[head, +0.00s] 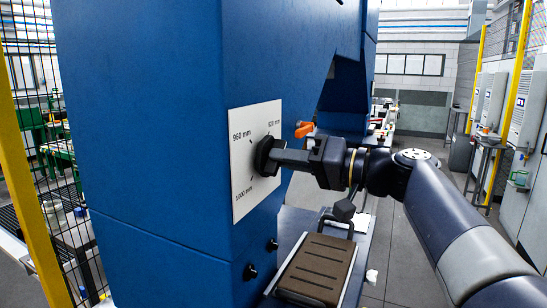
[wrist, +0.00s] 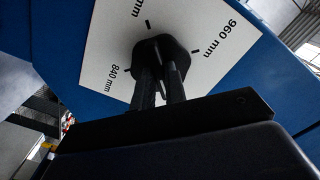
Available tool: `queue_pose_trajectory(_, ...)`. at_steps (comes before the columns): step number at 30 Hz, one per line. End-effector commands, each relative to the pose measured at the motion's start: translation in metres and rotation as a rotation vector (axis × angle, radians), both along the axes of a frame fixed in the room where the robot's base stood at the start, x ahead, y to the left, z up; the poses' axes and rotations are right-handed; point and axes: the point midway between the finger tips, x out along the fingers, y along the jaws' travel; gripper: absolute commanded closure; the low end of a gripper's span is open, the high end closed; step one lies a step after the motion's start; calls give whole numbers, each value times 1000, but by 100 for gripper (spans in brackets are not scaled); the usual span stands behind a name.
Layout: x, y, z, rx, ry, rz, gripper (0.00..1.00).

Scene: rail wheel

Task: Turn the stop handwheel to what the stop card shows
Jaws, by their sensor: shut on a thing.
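The stop handwheel (head: 265,155) is a small black knob on a white dial plate (head: 243,196), fixed to a blue machine column. The plate has tick marks and millimetre labels; 960 mm is at its upper left in the head view, and a label at its lower edge looks like 1000 mm. My gripper (head: 277,157) is shut on the handwheel from the right. In the wrist view both fingers (wrist: 160,85) hold the black handwheel (wrist: 160,48), with 960 mm and 840 mm legible on the plate (wrist: 93,52). I cannot make out a pointer or a stop card.
An orange lever (head: 304,129) sticks out of the column just beyond my gripper. A brown slotted pad (head: 317,268) lies on a shelf below my arm. A yellow-posted mesh fence (head: 38,200) stands at left. Open floor (head: 400,235) shows behind my arm.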

Motion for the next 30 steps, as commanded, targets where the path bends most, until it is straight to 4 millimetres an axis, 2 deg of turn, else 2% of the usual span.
queue_pose_trajectory(30,0,0,-4,-117,-317,0,100)
